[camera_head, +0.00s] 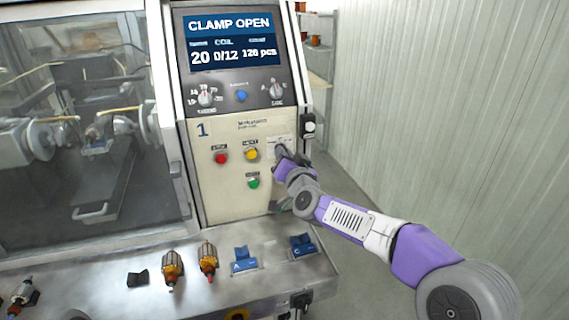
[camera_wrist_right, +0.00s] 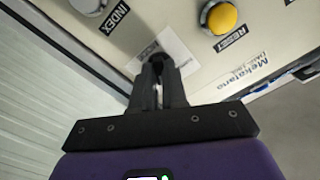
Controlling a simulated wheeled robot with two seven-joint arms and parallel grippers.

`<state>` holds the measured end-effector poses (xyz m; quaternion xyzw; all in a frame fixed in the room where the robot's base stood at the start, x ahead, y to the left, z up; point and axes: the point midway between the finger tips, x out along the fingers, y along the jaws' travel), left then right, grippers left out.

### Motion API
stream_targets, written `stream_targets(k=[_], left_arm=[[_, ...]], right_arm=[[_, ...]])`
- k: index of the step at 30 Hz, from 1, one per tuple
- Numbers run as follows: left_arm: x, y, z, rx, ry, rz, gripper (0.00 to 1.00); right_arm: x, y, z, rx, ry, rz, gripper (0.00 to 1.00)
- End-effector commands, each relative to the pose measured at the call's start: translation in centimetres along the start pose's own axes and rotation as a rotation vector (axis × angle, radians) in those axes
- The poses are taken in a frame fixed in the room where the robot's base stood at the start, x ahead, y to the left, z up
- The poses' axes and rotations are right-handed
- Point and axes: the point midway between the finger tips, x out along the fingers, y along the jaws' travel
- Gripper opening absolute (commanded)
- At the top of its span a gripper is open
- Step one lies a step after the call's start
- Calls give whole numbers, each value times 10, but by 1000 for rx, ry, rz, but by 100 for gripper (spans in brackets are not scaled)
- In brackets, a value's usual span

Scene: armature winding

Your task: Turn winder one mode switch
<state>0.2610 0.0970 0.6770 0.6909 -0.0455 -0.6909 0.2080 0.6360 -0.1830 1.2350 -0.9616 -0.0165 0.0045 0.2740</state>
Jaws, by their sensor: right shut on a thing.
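The winder one control panel (camera_head: 225,195) is cream and carries a large "1". The mode switch sits on a white label plate (camera_head: 273,142) right of the yellow button; the plate also shows in the right wrist view (camera_wrist_right: 180,48). The switch itself is mostly hidden behind my fingers. My right gripper (camera_head: 281,151) is at the panel, its dark fingers (camera_wrist_right: 159,64) closed around the switch against the label plate. The switch's exact angle cannot be read. My left gripper is not in view.
A red button (camera_head: 221,158), a yellow reset button (camera_head: 251,154) and a green button (camera_head: 253,183) lie left of my gripper. Above are two knobs and a screen (camera_head: 232,42) reading "CLAMP OPEN". Armatures (camera_head: 173,268) and blue holders (camera_head: 243,261) stand on the ledge below.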

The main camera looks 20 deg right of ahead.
Motion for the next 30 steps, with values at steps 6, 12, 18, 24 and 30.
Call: stream_targets(k=[6,12,18,24,30], left_arm=[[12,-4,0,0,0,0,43],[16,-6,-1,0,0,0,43],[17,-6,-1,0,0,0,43],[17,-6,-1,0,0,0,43],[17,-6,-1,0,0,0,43]], right_arm=[[0,0,1,137,0,0,0],[0,0,1,210,-1,1,0],[0,0,1,242,-2,1,0],[0,0,0,248,-2,1,0],[0,0,1,248,-2,1,0]])
